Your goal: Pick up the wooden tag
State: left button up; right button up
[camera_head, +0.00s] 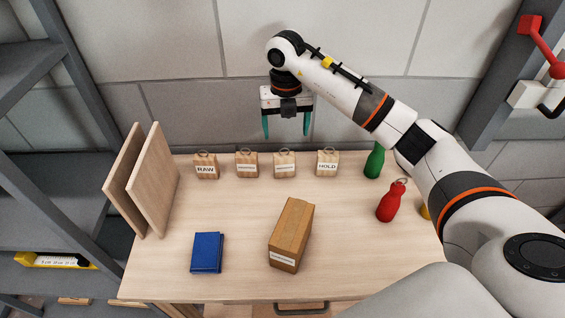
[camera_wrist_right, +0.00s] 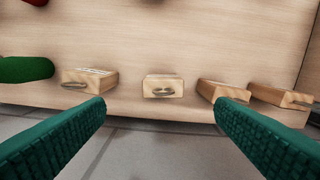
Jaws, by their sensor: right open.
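Four small wooden tags with wire loops stand in a row along the table's far edge: one lettered RAW (camera_head: 206,168), two with unreadable labels, the second (camera_head: 246,166) and third (camera_head: 284,166) from the left, and one lettered HOLD (camera_head: 327,164). My right gripper (camera_head: 287,130) is open and empty, its green fingers pointing down above and behind the row. In the right wrist view, one tag (camera_wrist_right: 163,88) shows between and beyond the open fingers (camera_wrist_right: 160,106), apart from them. My left gripper is not in view.
A cardboard box (camera_head: 291,235) and a blue book (camera_head: 207,253) lie on the wooden table (camera_head: 235,210). A green bottle (camera_head: 374,163) and a red bottle (camera_head: 391,202) stand at right. Two upright boards (camera_head: 153,180) stand at left. The table's middle is clear.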

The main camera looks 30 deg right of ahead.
aim_at(284, 155)
notch_tip(284, 155, down, 5)
jog(key=shift+r+p, duration=0.1)
jog(key=shift+p, duration=0.55)
notch_tip(284, 155, down, 5)
jog(key=shift+w+a+p, duration=0.1)
jog(key=shift+a+p, duration=0.05)
jog(key=shift+p, duration=0.95)
jog(key=shift+f, duration=0.25)
jog(key=c, duration=1.1)
